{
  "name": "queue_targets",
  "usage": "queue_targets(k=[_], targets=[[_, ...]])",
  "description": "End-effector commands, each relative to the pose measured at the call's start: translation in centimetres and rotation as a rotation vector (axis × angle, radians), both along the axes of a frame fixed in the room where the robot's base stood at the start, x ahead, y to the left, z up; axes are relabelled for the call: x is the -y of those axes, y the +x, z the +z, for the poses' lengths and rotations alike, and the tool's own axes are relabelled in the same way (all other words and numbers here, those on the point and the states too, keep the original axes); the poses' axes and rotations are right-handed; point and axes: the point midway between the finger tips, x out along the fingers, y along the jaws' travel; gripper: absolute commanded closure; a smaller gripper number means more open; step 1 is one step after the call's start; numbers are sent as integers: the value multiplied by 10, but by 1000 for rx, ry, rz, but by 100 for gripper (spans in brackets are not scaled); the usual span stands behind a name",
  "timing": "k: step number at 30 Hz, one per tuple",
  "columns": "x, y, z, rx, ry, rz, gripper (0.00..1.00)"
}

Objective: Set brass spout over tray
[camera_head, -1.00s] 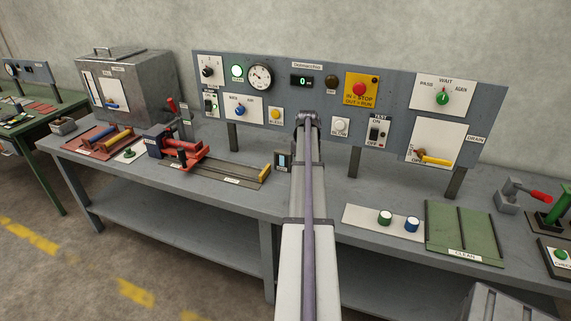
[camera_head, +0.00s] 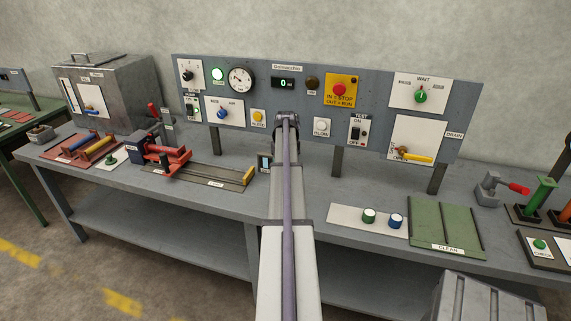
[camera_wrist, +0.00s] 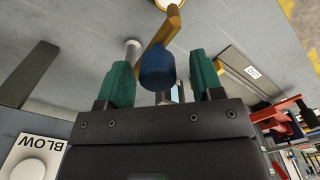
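In the wrist view, a brass spout arm (camera_wrist: 158,33) runs to a round end at the top edge, with a blue grip (camera_wrist: 157,66) at its near end. My gripper (camera_wrist: 162,78) has two teal fingers standing apart, one on each side of the blue grip. Gaps show between the grip and both fingers. In the head view my own arm hides the gripper and spout. I cannot tell for sure which item is the tray; a small box with a pale blue face (camera_head: 264,162) stands just left of my arm.
The upright control panel (camera_head: 300,78) stands behind my arm. A red clamp (camera_head: 165,157) on a rail lies left. A white strip with green and blue knobs (camera_head: 345,213) and a green CLEAN mat (camera_head: 425,228) lie right. A grey bin (camera_head: 485,300) stands at front right.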

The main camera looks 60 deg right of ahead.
Motion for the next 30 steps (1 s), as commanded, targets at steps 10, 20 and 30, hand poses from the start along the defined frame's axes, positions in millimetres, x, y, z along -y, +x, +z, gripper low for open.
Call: queue_targets(k=[10, 20, 30], targets=[[0, 0, 11, -1, 1, 0, 39], [0, 0, 89, 0, 0, 0, 39], [0, 0, 108, 0, 0, 0, 39]])
